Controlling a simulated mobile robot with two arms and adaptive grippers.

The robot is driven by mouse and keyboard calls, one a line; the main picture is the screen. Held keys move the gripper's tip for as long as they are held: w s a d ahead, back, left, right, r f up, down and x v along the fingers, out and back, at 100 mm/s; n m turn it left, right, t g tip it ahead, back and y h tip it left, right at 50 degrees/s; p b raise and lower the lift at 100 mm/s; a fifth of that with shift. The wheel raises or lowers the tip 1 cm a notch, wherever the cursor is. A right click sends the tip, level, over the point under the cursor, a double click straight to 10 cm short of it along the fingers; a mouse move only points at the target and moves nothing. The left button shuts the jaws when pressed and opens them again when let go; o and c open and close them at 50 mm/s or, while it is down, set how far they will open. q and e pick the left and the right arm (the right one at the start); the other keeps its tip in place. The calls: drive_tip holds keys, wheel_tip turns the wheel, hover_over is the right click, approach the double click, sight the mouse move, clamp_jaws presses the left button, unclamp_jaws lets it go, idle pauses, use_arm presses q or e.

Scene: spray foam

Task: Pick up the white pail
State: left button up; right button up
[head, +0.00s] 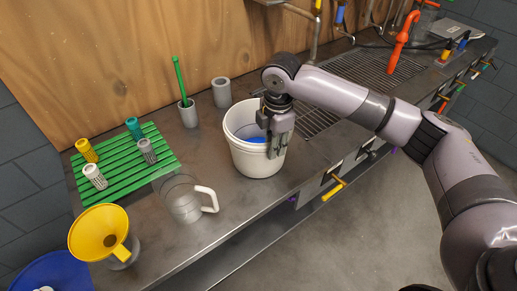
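The white pail (258,160) stands upright on the metal counter, near its front edge, in the head view. Something blue shows inside it. My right gripper (276,146) points down at the pail's right rim, with its fingers overlapping the rim and the upper wall. The gripper hides that part of the rim. I cannot tell whether the fingers are closed on it. My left gripper is not in view.
Left of the pail are a clear jug (184,204), a yellow funnel (97,228) and a green rack (112,172) with several small nozzles. Grey cups (221,92) stand behind. A drain grate (357,76) and an orange tap (402,42) are to the right.

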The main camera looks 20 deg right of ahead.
drive_tip(key=shift+c, duration=0.2)
clamp_jaws()
drive_tip(key=shift+r, duration=0.15)
idle(0.7)
